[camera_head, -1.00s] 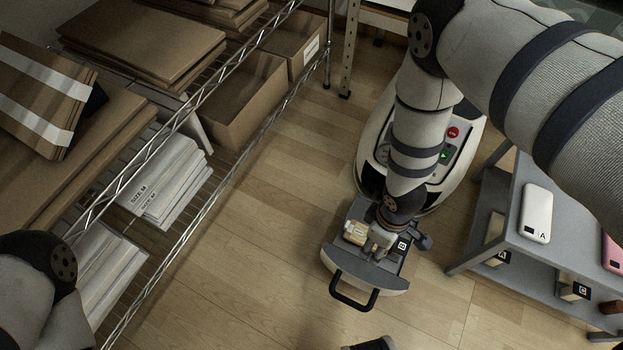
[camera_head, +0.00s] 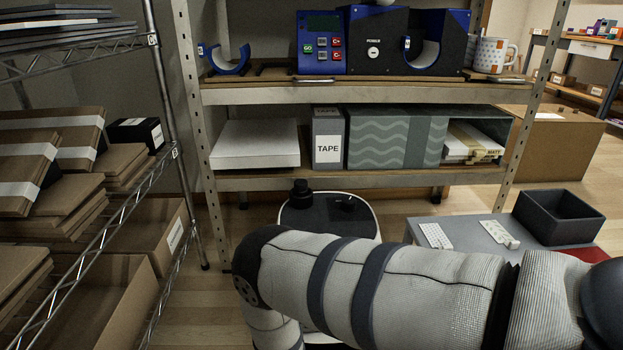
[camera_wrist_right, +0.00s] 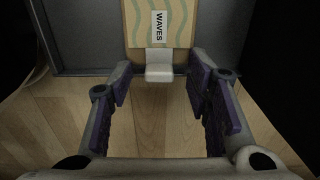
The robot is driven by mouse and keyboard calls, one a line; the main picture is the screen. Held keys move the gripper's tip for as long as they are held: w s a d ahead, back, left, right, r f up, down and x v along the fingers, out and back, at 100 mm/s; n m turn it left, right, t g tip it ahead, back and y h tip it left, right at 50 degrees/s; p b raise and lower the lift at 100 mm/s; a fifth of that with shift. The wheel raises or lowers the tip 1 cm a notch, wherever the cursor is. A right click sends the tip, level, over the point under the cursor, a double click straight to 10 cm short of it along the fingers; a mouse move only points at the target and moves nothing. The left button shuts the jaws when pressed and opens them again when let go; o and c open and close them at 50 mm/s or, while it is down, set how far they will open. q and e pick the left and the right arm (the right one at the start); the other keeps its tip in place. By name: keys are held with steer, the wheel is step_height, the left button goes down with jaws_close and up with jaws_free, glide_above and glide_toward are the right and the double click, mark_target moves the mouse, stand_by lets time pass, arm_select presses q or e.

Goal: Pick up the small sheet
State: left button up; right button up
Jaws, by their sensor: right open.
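A beige card with green wavy lines and a white label reading WAVES (camera_wrist_right: 160,25) shows at the top of the right wrist view. A small pale block (camera_wrist_right: 159,65) is at its lower edge. I cannot tell for certain whether this card is the small sheet. My right gripper (camera_wrist_right: 160,82) is open, its purple-padded fingers apart on either side below the card. In the head view the gripper is hidden beyond my right arm. My left gripper is not in view.
A metal shelf ahead holds a blue and black press (camera_head: 355,42), mugs (camera_head: 490,54), a TAPE box (camera_head: 327,138) and a wave-patterned box (camera_head: 395,137). Wire racks with cardboard (camera_head: 85,190) stand at left. A grey table with a dark bin (camera_head: 557,216) is at right.

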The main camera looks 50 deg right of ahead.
steer(key=shift+w+r, duration=0.1)
steer(key=shift+r, duration=0.05)
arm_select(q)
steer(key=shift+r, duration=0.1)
arm_select(e)
steer(key=c, duration=0.8)
steer(key=shift+r, duration=0.1)
